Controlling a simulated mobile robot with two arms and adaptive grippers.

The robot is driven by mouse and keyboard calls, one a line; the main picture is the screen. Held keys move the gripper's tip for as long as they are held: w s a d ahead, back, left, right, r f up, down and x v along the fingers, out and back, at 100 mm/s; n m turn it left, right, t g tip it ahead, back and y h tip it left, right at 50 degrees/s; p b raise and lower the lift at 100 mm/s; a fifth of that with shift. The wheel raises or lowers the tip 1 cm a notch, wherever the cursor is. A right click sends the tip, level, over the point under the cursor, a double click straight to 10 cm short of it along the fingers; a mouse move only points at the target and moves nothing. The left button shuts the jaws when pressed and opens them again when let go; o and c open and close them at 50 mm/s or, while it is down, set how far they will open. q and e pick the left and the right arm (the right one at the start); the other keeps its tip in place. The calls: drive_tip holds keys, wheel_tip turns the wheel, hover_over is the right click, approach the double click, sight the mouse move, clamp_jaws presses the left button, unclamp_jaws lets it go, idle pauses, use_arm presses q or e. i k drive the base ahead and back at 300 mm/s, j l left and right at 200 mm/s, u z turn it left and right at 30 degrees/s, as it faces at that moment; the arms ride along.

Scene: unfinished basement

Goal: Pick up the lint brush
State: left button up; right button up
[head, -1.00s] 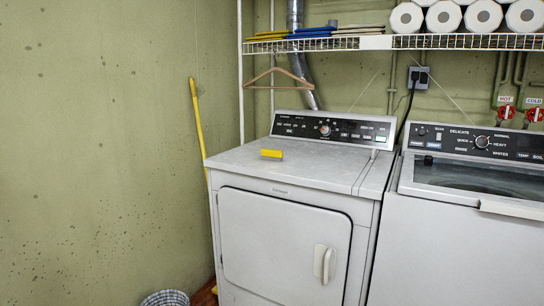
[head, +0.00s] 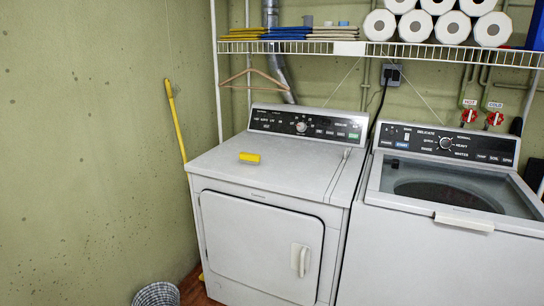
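A small yellow block-shaped thing (head: 250,157) with a greyish underside lies on the top of the white dryer (head: 225,172), left of its middle. It may be the lint brush, but it is too small to tell for sure. No other clear lint brush shows. Neither of my grippers is in view.
A white washer (head: 420,260) with a see-through lid stands right of the dryer. A wire shelf (head: 420,52) with paper rolls and folded cloths hangs above. A hanger (head: 252,80) hangs below it. A yellow pole (head: 176,118) leans at the left wall, near a basket (head: 160,294).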

sight(244, 158)
drive_tip(key=i+j+z, duration=0.25)
drive_tip(key=z, duration=0.25)
drive_tip(key=i+j+z, duration=0.25)
drive_tip(key=j+z, duration=0.25)
drive_tip(key=l, duration=0.1)
